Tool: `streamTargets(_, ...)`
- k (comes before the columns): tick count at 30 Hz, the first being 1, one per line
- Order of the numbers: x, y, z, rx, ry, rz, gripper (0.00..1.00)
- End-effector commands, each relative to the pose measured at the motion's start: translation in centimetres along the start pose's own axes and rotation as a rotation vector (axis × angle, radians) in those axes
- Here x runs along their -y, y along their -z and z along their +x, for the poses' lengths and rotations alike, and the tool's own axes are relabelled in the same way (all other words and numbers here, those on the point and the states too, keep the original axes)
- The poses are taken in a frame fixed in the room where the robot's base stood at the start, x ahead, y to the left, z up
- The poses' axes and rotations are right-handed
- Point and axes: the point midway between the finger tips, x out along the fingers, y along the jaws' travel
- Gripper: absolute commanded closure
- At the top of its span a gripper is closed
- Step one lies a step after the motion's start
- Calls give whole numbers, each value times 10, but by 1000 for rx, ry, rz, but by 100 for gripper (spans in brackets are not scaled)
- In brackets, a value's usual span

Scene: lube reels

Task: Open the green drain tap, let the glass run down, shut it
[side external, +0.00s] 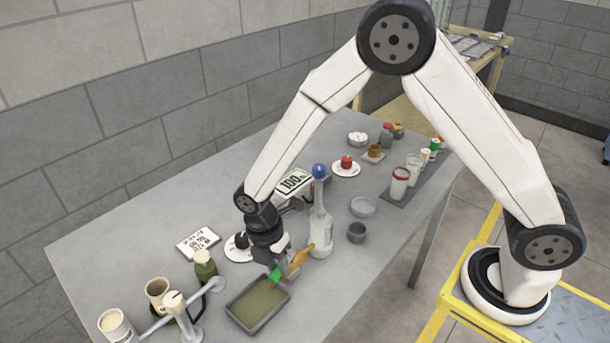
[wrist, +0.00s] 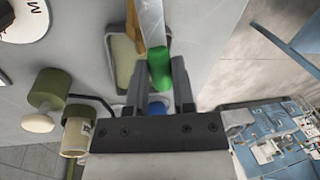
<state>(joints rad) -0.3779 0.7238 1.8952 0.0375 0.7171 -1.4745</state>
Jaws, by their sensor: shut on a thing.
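The green drain tap (side external: 275,275) shows just below my gripper (side external: 274,262) in the side view. In the wrist view the green tap (wrist: 160,68) sits between the two fingers of my gripper (wrist: 159,84), which is shut on it. The clear glass (side external: 320,232) stands upright to the right of my gripper, with a blue ball (side external: 319,171) on top. Its liquid level cannot be made out. A shallow tray (side external: 232,314) with an olive-green inside lies in front of the tap. My fingers hide part of the tap.
An orange-brown piece (side external: 301,257) juts out beside the glass. A small dark cup (side external: 356,232) and a clear dish (side external: 363,206) stand to the right. An olive bottle (side external: 205,266), jars and a pale rail crowd the left.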

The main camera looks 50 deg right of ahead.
Motion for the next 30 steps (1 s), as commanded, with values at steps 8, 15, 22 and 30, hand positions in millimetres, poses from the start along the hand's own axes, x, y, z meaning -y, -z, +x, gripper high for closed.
streamTargets(8,-10,-2,-3,-37,-2,182,100)
streamTargets(15,-14,-3,-4,-53,-2,266,100)
streamTargets(22,-14,-3,-4,-54,-4,266,63)
streamTargets(30,-13,-3,-3,-53,-1,263,34)
